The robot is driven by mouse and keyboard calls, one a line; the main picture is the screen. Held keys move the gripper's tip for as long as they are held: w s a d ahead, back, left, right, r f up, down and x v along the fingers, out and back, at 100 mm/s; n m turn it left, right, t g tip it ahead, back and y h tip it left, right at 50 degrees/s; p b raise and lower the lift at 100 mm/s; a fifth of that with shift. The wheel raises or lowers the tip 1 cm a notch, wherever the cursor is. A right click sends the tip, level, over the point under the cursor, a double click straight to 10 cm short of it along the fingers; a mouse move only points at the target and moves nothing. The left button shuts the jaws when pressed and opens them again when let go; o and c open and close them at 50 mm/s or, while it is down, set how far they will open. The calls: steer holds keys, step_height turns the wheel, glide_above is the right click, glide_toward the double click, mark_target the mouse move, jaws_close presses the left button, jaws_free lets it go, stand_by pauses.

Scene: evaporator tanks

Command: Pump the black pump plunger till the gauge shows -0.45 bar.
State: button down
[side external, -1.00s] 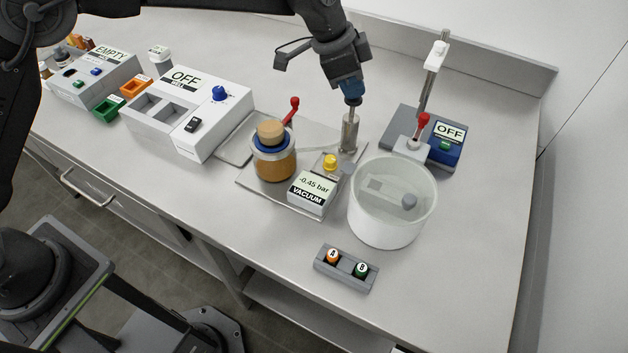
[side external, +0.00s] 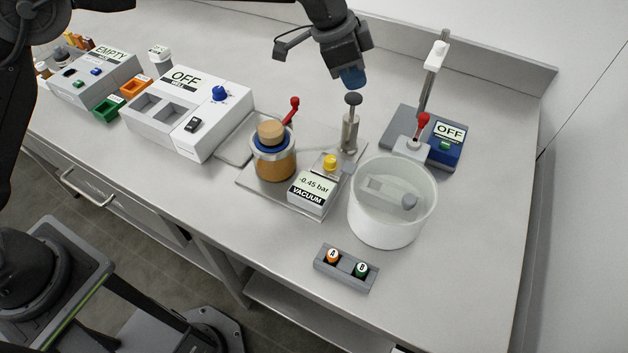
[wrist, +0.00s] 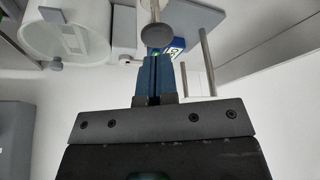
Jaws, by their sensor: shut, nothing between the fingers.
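The black pump plunger (side external: 353,99) stands raised on its metal pump cylinder (side external: 350,132) in the side external view. Its round dark knob also shows in the wrist view (wrist: 156,33), just ahead of the fingertips. The vacuum gauge (side external: 313,190) reads -0.45 bar. My gripper (side external: 353,83) is shut and empty, its blue fingers just above the plunger knob, with a small gap that seems to part them. It also shows in the wrist view (wrist: 153,58), fingers together.
An amber tank (side external: 273,163) with a red-handled valve stands left of the pump. A clear tub (side external: 391,202) and a stand unit showing OFF (side external: 450,132) are on the right. A white box marked OFF (side external: 186,115) is further left. The counter's right front is clear.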

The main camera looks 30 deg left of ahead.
steer(key=shift+r, duration=0.1)
stand_by(0.3)
steer(key=shift+r, duration=2.4)
steer(key=s+a+r+n+t+y, duration=0.2)
steer(key=s+a+r+n, duration=0.55)
steer(key=s+a, duration=0.7)
steer(key=s+a+f+n+y, duration=0.1)
steer(key=s+a+f+n, duration=0.1)
steer(key=s+a, duration=0.3)
steer(key=s+a+f+n+t+y, duration=0.1)
steer(key=s+a, duration=0.5)
steer(key=s, duration=0.6)
step_height(320, 180, down, 2)
steer(key=shift+s+a+f+n, duration=0.2)
steer(key=shift+s+a+n, duration=0.05)
steer(key=shift+n, duration=0.5)
